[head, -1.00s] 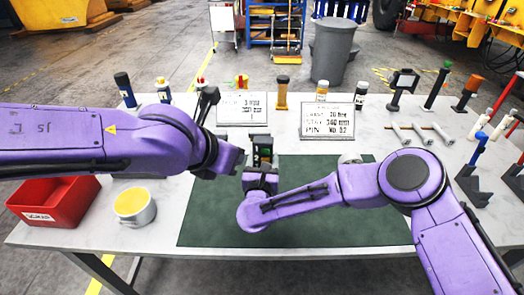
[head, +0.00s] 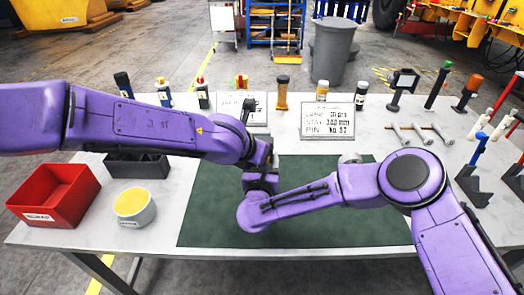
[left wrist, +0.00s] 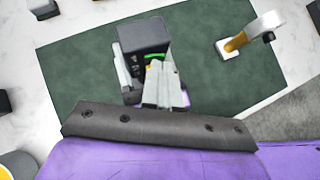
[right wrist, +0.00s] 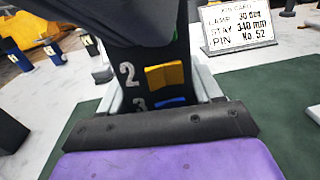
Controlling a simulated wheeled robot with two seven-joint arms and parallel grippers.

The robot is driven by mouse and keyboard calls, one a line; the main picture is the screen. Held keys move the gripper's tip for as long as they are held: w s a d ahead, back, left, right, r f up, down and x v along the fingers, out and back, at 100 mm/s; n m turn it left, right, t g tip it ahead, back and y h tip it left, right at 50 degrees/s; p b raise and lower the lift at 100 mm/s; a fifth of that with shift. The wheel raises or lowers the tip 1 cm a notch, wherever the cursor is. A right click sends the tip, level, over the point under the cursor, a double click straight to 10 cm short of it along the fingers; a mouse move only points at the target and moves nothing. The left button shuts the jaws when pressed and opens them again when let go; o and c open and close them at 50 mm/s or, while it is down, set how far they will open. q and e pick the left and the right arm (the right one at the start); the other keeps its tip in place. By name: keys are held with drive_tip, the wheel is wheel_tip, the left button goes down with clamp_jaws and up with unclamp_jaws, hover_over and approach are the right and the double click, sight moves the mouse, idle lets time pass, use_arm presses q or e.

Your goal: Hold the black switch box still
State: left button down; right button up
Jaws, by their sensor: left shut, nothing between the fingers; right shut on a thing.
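The black switch box shows in the right wrist view (right wrist: 165,50), upright, with a yellow switch by a white 2 and a blue one by a 3. My right gripper (right wrist: 160,92) is shut on its lower part, over the green mat (head: 330,225). In the left wrist view, the box (left wrist: 144,35) shows its dark top and a green switch. My left gripper (left wrist: 157,65) is shut and empty, its fingertips close to the green switch; I cannot tell whether they touch. In the head view, my left arm hides most of the box. The upper switch is covered in the right wrist view.
A pin card (head: 335,121) and several bottles stand behind. Racks and tools line the right.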

use_arm(q)
drive_tip(key=shift+w+d, duration=0.1)
drive_tip(key=shift+w, duration=0.05)
drive_tip(key=shift+w+d+n+t+y, duration=0.2)
drive_tip(key=shift+d+n+y, duration=0.2)
drive_tip(key=shift+n, duration=0.2)
drive_tip(key=shift+w+d+n+t+y, duration=0.15)
drive_tip(key=shift+d+n+t+y, duration=0.1)
drive_tip(key=shift+n+y, duration=0.3)
use_arm(e)
drive_tip(key=shift+a, duration=0.1)
use_arm(q)
drive_tip(key=shift+d, duration=0.15)
use_arm(e)
drive_tip(key=shift+s+a+y, duration=0.15)
drive_tip(key=shift+y, duration=0.15)
use_arm(q)
drive_tip(key=shift+w, duration=0.2)
idle(0.4)
drive_tip(key=shift+w+a+f, duration=0.15)
drive_tip(key=shift+a, duration=0.85)
use_arm(e)
drive_tip(key=shift+f, duration=0.1)
